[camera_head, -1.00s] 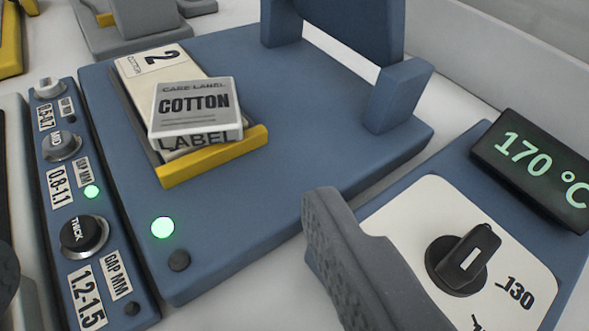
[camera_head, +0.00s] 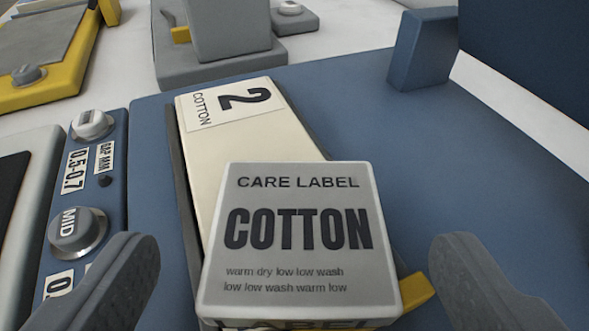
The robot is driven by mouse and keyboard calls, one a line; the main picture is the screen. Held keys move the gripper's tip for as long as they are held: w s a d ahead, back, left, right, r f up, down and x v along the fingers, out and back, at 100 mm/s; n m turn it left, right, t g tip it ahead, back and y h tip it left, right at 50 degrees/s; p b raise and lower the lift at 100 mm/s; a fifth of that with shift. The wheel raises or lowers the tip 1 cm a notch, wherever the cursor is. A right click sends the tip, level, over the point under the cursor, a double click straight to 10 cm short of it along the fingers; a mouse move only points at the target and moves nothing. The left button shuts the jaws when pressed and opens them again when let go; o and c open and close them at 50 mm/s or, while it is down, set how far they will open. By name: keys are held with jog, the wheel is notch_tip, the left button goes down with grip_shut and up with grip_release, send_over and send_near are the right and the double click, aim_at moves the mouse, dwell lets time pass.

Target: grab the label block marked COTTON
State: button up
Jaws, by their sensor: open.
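The label block (camera_head: 298,242) is a pale grey square block marked "CARE LABEL COTTON". It lies on a cream tray (camera_head: 222,145) marked "2 COTTON", slightly turned against it. My gripper (camera_head: 300,265) is open, with one dark grey finger to the left of the block and one to the right. Neither finger appears to touch the block. The block's front lower edge is partly cut off by the bottom of the view.
The tray sits on a blue base (camera_head: 350,110), with a yellow lip (camera_head: 417,291) at its front. A blue panel with knobs (camera_head: 78,232) stands close at left. A blue upright post (camera_head: 422,48) stands behind right. Grey and yellow devices fill the back left.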

jog(key=shift+w+d+f, duration=0.2)
jog(key=shift+w+f, duration=0.1)
jog(key=shift+w, duration=0.2)
jog(key=shift+a, duration=0.2)
jog(key=c, duration=1.2)
jog(key=shift+f, duration=0.1)
